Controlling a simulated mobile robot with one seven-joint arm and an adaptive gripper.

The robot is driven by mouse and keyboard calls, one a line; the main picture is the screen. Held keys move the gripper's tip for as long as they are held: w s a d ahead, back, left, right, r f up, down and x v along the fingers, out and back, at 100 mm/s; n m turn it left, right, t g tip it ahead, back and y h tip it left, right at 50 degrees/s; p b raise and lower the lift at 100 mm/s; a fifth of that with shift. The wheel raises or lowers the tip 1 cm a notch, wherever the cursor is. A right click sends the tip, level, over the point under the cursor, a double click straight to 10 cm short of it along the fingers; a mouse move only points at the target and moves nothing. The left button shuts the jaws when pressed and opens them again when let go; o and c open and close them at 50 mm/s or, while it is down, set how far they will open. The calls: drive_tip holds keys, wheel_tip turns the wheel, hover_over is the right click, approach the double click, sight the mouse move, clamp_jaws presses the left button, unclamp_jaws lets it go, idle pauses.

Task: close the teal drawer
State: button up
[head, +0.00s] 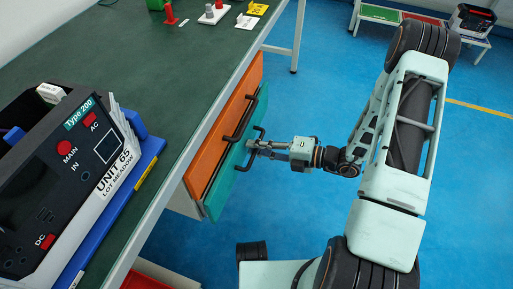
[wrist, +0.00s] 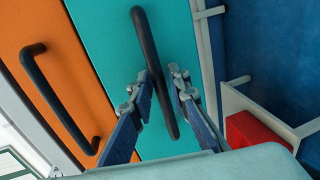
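The teal drawer (head: 220,188) has a flat front with a black bar handle, below the orange drawer (head: 213,142) under the green bench. How far it stands out is hard to tell. In the wrist view the teal front (wrist: 105,45) fills the middle, and its handle (wrist: 148,45) runs down between my fingers. My gripper (head: 252,148) is at the teal drawer's handle. In the wrist view my gripper (wrist: 163,78) has its fingers apart, one on each side of the handle; contact is not clear.
The orange drawer has its own black handle (wrist: 55,95) beside the teal front. The green bench top (head: 150,65) carries a black unit (head: 65,170) on a blue tray. A red bin (wrist: 247,130) lies low at right in the wrist view. Blue floor (head: 310,100) is clear in front.

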clamp_jaws()
drive_tip(key=shift+a, duration=0.1)
drive_tip(key=x, duration=0.1)
drive_tip(key=p+x, duration=0.1)
drive_tip(key=shift+w+a+r, duration=0.1)
drive_tip(key=shift+a+r, duration=0.15)
drive_tip(key=shift+a, duration=0.05)
unclamp_jaws()
